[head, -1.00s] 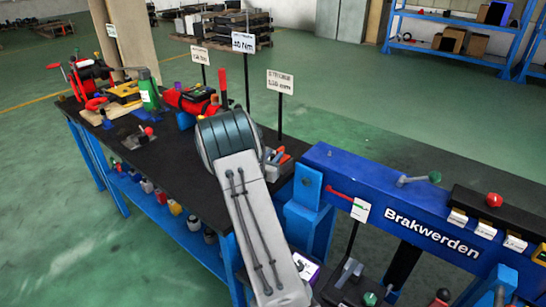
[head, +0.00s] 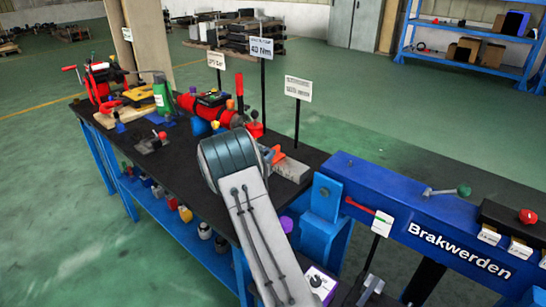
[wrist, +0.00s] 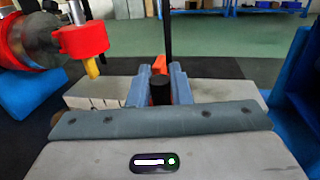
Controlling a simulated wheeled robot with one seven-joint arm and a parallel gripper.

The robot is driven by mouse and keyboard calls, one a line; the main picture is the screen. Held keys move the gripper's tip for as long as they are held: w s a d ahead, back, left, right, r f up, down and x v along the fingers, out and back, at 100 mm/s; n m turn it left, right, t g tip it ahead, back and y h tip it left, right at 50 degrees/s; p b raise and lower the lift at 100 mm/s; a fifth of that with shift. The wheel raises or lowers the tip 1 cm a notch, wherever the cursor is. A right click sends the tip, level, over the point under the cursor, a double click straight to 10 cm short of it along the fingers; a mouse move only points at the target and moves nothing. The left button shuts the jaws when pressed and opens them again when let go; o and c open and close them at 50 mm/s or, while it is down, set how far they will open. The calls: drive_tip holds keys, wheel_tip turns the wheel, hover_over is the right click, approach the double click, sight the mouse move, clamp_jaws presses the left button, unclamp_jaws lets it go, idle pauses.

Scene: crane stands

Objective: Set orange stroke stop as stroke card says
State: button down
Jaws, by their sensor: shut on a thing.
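My gripper (wrist: 160,78) shows in the wrist view, with its two blue-grey fingers closed around a dark, round-topped piece. An orange part, which looks like the orange stroke stop (wrist: 159,65), shows between and just behind the fingertips. The fingers hide most of it. Pale grey blocks (wrist: 108,92) lie on both sides of the fingers. In the head view an orange piece (head: 276,154) shows by the grey block (head: 291,169), beside my arm, which hides the fingers. The likely stroke card (head: 298,88) stands on a black post behind; its text is too blurred to read.
A red cylinder with a red collar and yellow pin (wrist: 92,67) is close left of the fingers. A blue frame marked Brakwerden (head: 460,248) stands at the right. The black bench (head: 185,165) carries other fixtures at the left. A torque card (head: 262,45) stands behind.

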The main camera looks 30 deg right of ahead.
drive_tip(key=shift+d, duration=0.1)
drive_tip(key=c, duration=1.4)
unclamp_jaws()
drive_tip(key=shift+s+a, duration=0.15)
drive_tip(key=shift+a, duration=0.2)
drive_tip(key=b+v, duration=0.1)
drive_tip(key=v, duration=1.2)
drive_tip(key=shift+s+a+r, duration=0.1)
